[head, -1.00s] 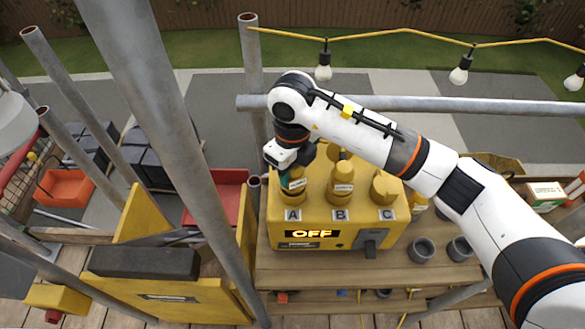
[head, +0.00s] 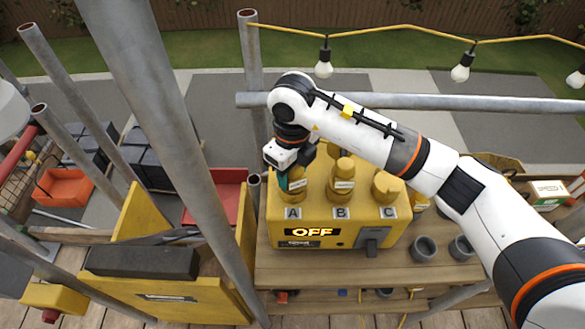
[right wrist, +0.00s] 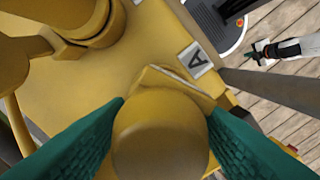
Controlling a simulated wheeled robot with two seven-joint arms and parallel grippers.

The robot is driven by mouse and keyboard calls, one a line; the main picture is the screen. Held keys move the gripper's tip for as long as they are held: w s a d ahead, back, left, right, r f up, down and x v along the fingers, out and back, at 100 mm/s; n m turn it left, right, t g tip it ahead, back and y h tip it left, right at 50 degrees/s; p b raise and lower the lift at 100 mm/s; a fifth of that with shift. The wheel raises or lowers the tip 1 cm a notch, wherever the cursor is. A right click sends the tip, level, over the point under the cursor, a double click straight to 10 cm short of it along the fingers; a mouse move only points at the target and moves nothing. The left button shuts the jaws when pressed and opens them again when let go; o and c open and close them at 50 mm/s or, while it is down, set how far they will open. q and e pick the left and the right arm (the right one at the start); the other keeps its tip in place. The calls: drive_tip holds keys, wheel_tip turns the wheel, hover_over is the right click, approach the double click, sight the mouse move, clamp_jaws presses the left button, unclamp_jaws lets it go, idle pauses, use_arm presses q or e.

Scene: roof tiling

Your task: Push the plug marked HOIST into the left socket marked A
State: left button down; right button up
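The yellow power box (head: 335,190) stands on the wooden bench with sockets labelled A (head: 292,213), B and C along its front; its display reads OFF. My right gripper (head: 290,182) is over the left socket, A. Its teal fingers are shut on a yellow plug (right wrist: 160,138), one on each side in the right wrist view. The plug's white tag (head: 298,184) is too small to read surely. The plug is upright at socket A; its lower end is hidden, so I cannot tell its depth. My left gripper (right wrist: 259,54) shows small in the right wrist view, its opening unclear.
Yellow plug-like pieces stand at B (head: 343,175) and C (head: 386,187). Grey cups (head: 423,249) stand to the right. A steel pole (head: 190,150) rises close on the left; a horizontal pipe (head: 430,104) runs behind.

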drive_tip(key=shift+r+p, duration=2.55)
drive_tip(key=shift+r, duration=2.95)
